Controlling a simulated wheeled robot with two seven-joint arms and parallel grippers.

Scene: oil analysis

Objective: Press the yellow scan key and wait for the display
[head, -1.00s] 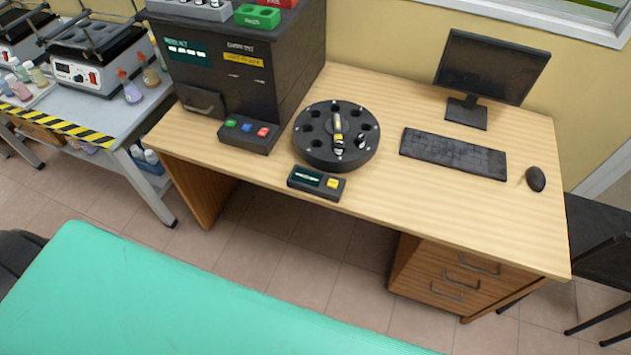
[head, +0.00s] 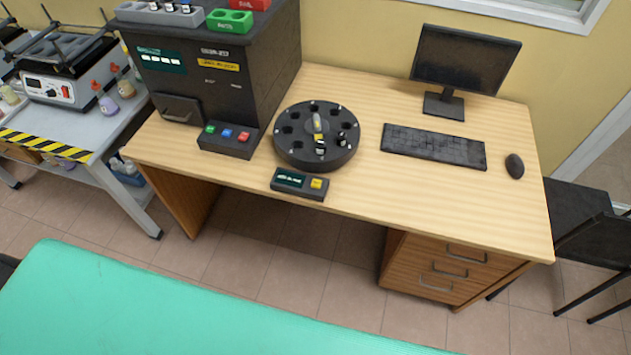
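The yellow scan key (head: 317,184) sits on the right part of a small dark scanner box (head: 300,194) at the front edge of the wooden desk. Its small display (head: 290,180) is dark with a line of light text too small to read. Behind the box stands a round black carousel (head: 288,153) with several holes, a yellow-marked piece at its middle and small vials towards its right side. Neither of my grippers shows in the head view.
A large dark analyser (head: 262,85) with green, blue and red buttons stands at the desk's left, with green and red racks on top. A monitor (head: 465,60), keyboard (head: 432,144) and mouse (head: 514,166) are at the right. A green surface (head: 150,310) lies in front; bare desk lies right of the box.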

